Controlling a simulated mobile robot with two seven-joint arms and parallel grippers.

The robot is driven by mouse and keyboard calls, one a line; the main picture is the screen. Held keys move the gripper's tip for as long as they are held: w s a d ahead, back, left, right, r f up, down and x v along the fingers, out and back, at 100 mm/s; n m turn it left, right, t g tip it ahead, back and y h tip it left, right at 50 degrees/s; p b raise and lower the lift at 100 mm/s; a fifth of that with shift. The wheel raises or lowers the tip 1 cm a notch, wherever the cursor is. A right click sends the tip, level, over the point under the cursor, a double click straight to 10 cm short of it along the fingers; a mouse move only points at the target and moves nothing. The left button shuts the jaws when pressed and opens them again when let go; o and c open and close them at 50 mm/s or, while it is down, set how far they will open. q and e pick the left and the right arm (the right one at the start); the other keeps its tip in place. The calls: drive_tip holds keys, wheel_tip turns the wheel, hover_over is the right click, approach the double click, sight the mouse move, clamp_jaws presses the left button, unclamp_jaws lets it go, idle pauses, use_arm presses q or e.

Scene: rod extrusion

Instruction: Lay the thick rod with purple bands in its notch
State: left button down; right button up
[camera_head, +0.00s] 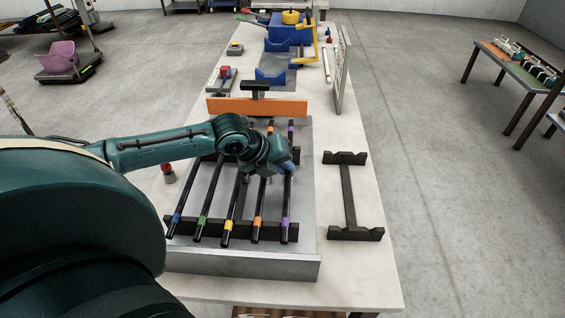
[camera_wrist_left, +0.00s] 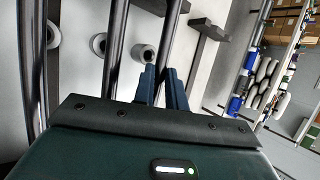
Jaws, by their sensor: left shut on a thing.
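The black rod with purple bands (camera_head: 286,207) is the rightmost of several rods over the dark notched rack (camera_head: 206,229). Its near end appears at the rack's right end; I cannot tell whether it is seated in a notch or slightly above. My left gripper (camera_head: 289,170) is around its middle, shut on it. In the left wrist view a dark rod (camera_wrist_left: 168,40) runs between the blue fingers of my left gripper (camera_wrist_left: 162,85). The gripper hides part of the rod and the rack's far right side. My right gripper is not in view.
Rods with blue (camera_head: 176,219), green (camera_head: 201,221), yellow (camera_head: 228,226) and orange (camera_head: 257,222) bands lie to the left. An empty black notched stand (camera_head: 349,198) is on the right of the table. An orange bar (camera_head: 257,107) stands behind the rack.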

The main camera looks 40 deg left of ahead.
use_arm(q)
drive_tip(key=shift+p, duration=0.45)
idle(0.5)
drive_tip(key=c, duration=1.3)
unclamp_jaws()
drive_tip(key=shift+c, duration=0.2)
drive_tip(key=v, duration=1.3)
drive_tip(key=shift+p, duration=0.45)
drive_tip(key=shift+a+r, duration=0.1)
drive_tip(key=shift+s, duration=0.1)
